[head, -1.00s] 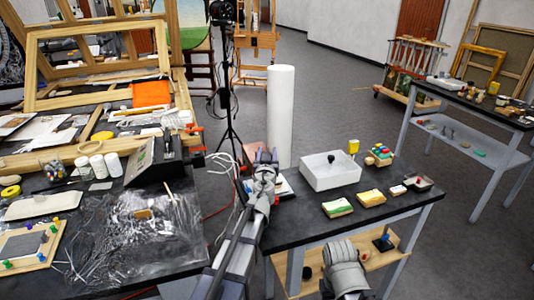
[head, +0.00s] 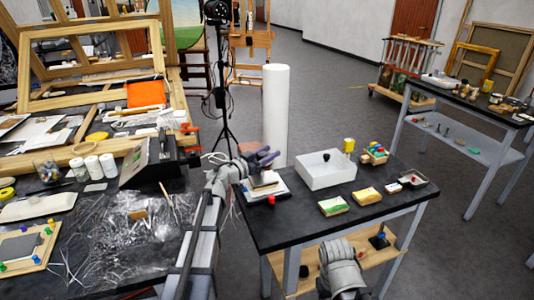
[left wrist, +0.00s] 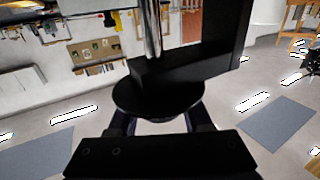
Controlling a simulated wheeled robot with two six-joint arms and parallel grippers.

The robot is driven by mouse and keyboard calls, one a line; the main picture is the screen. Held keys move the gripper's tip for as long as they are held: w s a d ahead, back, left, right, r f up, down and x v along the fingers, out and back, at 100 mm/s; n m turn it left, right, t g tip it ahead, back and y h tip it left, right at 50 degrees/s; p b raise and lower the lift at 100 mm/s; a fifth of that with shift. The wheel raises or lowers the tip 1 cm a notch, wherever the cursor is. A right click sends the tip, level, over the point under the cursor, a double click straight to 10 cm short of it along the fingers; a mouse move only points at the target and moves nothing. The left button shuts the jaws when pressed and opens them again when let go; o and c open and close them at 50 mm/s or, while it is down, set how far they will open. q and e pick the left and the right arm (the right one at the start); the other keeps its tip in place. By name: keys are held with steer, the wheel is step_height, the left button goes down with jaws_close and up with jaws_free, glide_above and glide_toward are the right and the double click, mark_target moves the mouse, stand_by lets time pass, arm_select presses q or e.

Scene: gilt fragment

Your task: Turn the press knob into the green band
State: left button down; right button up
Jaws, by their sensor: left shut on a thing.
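In the left wrist view a round black knob (left wrist: 158,97) sits between the two fingers of my left gripper (left wrist: 163,118), which is shut on it. A shiny metal post (left wrist: 151,30) and a black frame part (left wrist: 200,62) stand right beside the knob. In the head view my left gripper (head: 264,157) is over the left end of the dark side table, above a small stack of flat pieces (head: 266,184). The knob is hidden there by my fingers. I cannot make out the green band in either view. My right gripper is not in view.
On the side table (head: 290,222) stand a white tray (head: 326,169), a green-and-yellow block (head: 333,205) and a yellow block (head: 367,195). A tall white cylinder (head: 275,115) stands behind it. The cluttered workbench (head: 120,240) is at left. The side table's front middle is clear.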

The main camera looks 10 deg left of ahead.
mark_target(258, 158)
arm_select(q)
steer(key=shift+s+d+m+g+h, duration=0.1)
steer(key=shift+d+m+g+h, duration=0.05)
steer(key=shift+m+g+h, duration=1)
steer(key=shift+h, duration=0.25)
steer(key=shift+c, duration=1.6)
jaws_free()
steer(key=shift+s, duration=0.1)
steer(key=v, duration=0.7)
steer(key=shift+s, duration=0.3)
steer(key=shift+f, duration=0.1)
